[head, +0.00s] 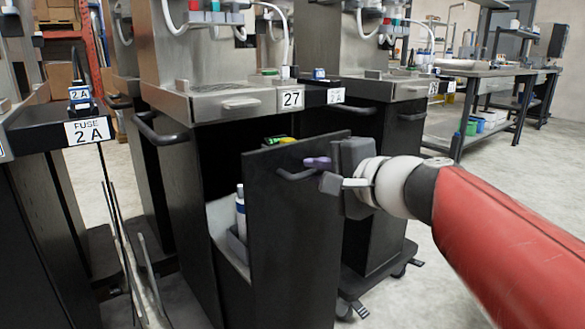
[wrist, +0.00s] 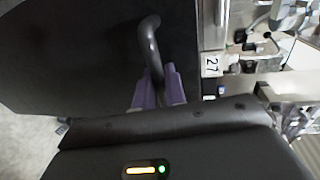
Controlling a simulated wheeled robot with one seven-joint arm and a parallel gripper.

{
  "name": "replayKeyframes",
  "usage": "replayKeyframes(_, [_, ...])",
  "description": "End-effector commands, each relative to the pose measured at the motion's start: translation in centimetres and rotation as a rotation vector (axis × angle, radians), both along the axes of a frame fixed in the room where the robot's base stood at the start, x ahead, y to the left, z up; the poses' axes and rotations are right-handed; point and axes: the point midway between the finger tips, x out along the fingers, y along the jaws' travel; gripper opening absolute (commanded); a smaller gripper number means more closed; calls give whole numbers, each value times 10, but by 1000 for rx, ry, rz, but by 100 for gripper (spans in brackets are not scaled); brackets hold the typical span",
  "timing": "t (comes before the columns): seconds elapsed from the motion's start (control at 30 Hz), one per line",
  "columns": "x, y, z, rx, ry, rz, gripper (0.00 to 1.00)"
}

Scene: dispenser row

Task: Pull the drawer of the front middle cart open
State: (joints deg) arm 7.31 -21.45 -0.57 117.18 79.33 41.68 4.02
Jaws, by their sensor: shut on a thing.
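The front middle cart (head: 200,105), labelled 27, has a dark body and a metal top. Its tall black drawer (head: 295,235) stands out from the body, and items inside show at its left side. My gripper (head: 318,172) has purple fingers shut on the drawer's dark bar handle (head: 290,175) near the top of the drawer front. In the wrist view the purple fingers (wrist: 158,90) close around the lower end of the curved handle (wrist: 149,42), against the dark drawer front (wrist: 90,60).
Inside the drawer are a white-and-blue bottle (head: 240,212) and a green-and-yellow item (head: 280,140). A cart labelled 2A (head: 60,130) stands at the left. Another dark cart (head: 385,150) stands behind at the right. A grey workbench (head: 480,75) is farther right, with open floor before it.

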Motion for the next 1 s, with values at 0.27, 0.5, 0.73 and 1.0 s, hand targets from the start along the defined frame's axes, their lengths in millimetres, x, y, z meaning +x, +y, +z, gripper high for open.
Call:
replayKeyframes(0.27, [-41, -27, -2, 0, 0, 0, 0])
replayKeyframes(0.5, [-64, -43, -2, -1, 2, 1, 0])
replayKeyframes(0.73, [-74, -50, -2, -1, 3, 2, 0])
replayKeyframes(1.0, [-76, -51, -1, -1, 3, 2, 0])
